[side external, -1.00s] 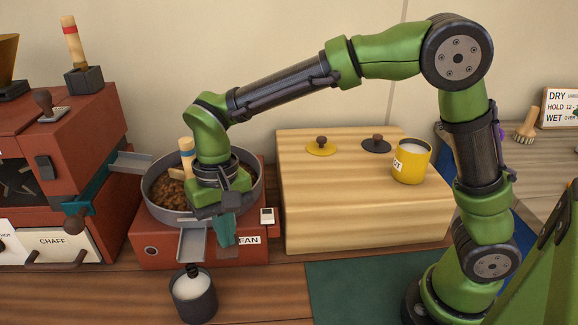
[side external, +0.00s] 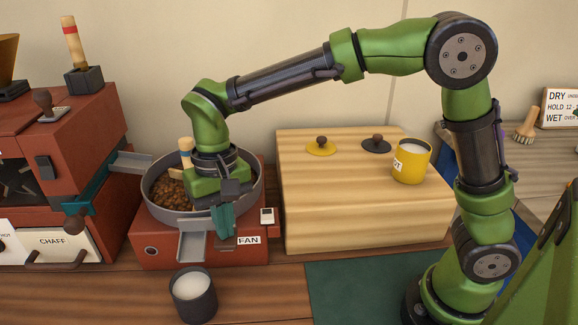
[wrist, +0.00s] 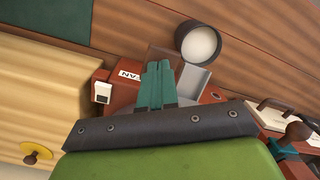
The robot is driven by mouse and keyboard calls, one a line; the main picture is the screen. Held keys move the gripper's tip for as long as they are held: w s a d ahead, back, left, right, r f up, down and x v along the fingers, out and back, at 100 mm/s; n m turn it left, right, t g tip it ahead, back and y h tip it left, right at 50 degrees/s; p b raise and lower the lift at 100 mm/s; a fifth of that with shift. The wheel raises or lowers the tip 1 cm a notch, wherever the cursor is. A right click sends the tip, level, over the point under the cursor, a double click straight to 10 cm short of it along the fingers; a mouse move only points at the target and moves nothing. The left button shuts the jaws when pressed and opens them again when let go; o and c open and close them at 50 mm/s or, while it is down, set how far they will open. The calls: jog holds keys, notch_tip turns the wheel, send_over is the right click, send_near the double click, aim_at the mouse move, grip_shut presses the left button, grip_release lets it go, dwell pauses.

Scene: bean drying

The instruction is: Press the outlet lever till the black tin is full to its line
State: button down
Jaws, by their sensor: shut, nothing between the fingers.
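The black tin (side external: 193,300) stands upright on the wooden bench below the mouth of the grey outlet chute (side external: 192,246). In the wrist view the tin (wrist: 184,52) shows a pale round inside; I see no beans in it and cannot make out its line. My gripper (side external: 222,234) is shut and empty, its teal fingers pointing down beside the chute, in front of the cooling pan (side external: 152,204). In the wrist view the fingertips (wrist: 159,68) overlap a brownish flat piece (wrist: 165,55) by the chute; I cannot tell whether this is the lever or whether they touch it.
Brown beans (side external: 170,192) lie in the pan on the red base marked FAN (side external: 160,252). The red roaster (side external: 100,150) stands left. A wooden block (side external: 350,220) at right carries a yellow tin (side external: 412,163) and two knobs. The green mat (side external: 370,285) is clear.

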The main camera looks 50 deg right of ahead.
jog(key=shift+w+d+r, duration=0.1)
jog(key=shift+r, duration=1.2)
jog(key=shift+w+d+r, duration=0.1)
jog(key=shift+r, duration=1.15)
jog(key=s+d+r+m+t+y, duration=0.1)
jog(key=s+d+r+t, duration=0.1)
jog(key=s+d+r, duration=0.3)
jog(key=s+d+r+m+t, duration=0.1)
jog(key=d+r+t, duration=0.15)
jog(key=d, duration=0.45)
jog(key=s+d+f+n+t, duration=0.1)
jog(key=s+d+f+t, duration=0.2)
jog(key=s+d+f, duration=0.2)
jog(key=shift+s+d+f, duration=0.35)
jog(key=shift+s+f, duration=0.1)
jog(key=shift+s, duration=0.45)
